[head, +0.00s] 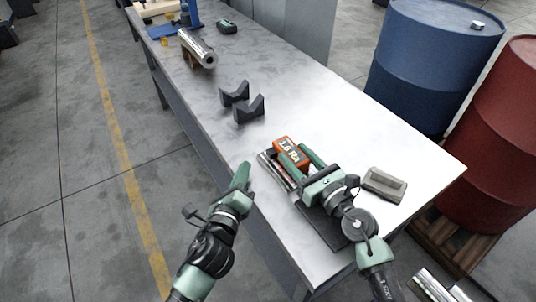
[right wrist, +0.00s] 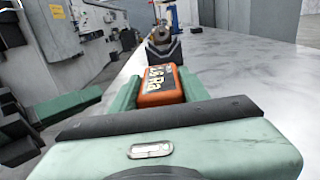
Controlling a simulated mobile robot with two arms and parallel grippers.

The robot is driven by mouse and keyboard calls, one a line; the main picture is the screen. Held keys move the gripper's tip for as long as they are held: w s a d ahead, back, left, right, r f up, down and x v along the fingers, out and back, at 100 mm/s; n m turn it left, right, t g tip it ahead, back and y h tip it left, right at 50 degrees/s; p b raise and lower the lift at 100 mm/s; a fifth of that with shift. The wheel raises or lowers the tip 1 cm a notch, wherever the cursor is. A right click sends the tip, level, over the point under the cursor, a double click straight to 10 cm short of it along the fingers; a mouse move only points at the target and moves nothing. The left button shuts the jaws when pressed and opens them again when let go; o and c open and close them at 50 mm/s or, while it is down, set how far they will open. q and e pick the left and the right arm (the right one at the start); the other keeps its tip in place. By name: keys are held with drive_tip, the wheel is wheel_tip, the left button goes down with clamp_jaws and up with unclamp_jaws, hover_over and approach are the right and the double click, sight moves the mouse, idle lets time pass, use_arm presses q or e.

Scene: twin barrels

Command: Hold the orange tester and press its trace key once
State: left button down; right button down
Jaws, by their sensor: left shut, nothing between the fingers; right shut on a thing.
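The orange tester (head: 287,146) is near the front edge of the bench, with a dark face reading "1.6 Ra". My right gripper (head: 298,160) is shut on it, one green finger along each side. In the right wrist view the tester (right wrist: 158,85) sits between the fingers, its display facing up. I cannot make out the trace key. My left gripper (head: 243,172) is shut and empty, left of the tester and apart from it, by the bench edge. It also shows at the left of the right wrist view (right wrist: 72,104).
A black tray (head: 322,226) and steel rods (head: 268,164) lie by my right gripper. A grey block (head: 385,184) is to the right. Two dark V-blocks (head: 242,101) and a steel cylinder (head: 198,50) stand farther back. Blue (head: 420,65) and red (head: 495,130) barrels stand beyond the bench.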

drive_tip(key=c, duration=0.6)
unclamp_jaws()
drive_tip(key=shift+c, duration=0.2)
